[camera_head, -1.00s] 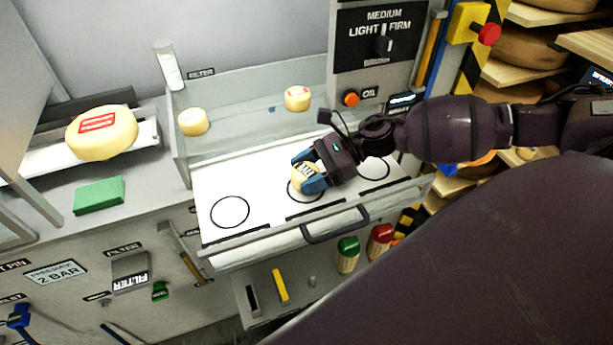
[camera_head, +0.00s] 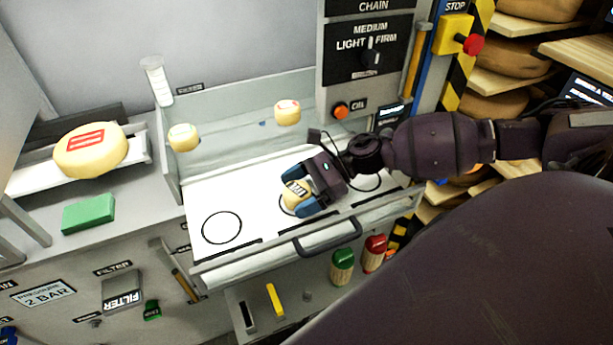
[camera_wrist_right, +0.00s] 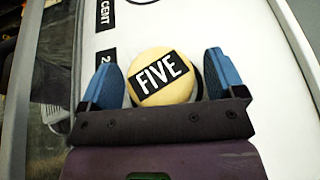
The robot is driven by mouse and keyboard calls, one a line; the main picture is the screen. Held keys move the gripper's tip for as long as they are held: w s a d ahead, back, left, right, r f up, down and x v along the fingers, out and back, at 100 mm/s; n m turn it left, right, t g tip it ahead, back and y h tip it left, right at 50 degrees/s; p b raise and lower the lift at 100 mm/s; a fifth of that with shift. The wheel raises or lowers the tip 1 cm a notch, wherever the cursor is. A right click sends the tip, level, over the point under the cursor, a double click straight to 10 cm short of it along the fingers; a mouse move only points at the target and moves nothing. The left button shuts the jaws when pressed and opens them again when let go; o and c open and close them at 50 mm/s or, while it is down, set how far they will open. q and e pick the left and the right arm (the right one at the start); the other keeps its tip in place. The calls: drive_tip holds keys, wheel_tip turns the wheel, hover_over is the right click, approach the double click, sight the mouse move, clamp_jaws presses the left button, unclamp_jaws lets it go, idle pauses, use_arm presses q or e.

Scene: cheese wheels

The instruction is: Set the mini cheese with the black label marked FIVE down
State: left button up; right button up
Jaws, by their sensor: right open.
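The mini cheese (camera_head: 294,193) is pale yellow with a black label. In the right wrist view the label on the mini cheese (camera_wrist_right: 160,77) reads FIVE. It sits on the white drawer surface (camera_head: 262,232), at the middle of the printed circles, and covers most of that circle. My right gripper (camera_head: 301,190) is open around the cheese. In the right wrist view the blue fingers of my right gripper (camera_wrist_right: 165,80) stand on both sides of it, with a small gap at each side. My left gripper is not in view.
An empty printed circle (camera_head: 221,228) lies to the left, another partly hidden under my right arm. Two small cheeses (camera_head: 183,137) (camera_head: 287,111) stand behind. A drawer handle (camera_head: 328,237) is in front. A big cheese with a red label (camera_head: 90,150) and a green block (camera_head: 89,213) are at left.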

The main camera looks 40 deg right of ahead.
drive_tip(key=b+v, duration=0.1)
drive_tip(key=v, duration=1.1)
drive_tip(key=shift+r, duration=0.25)
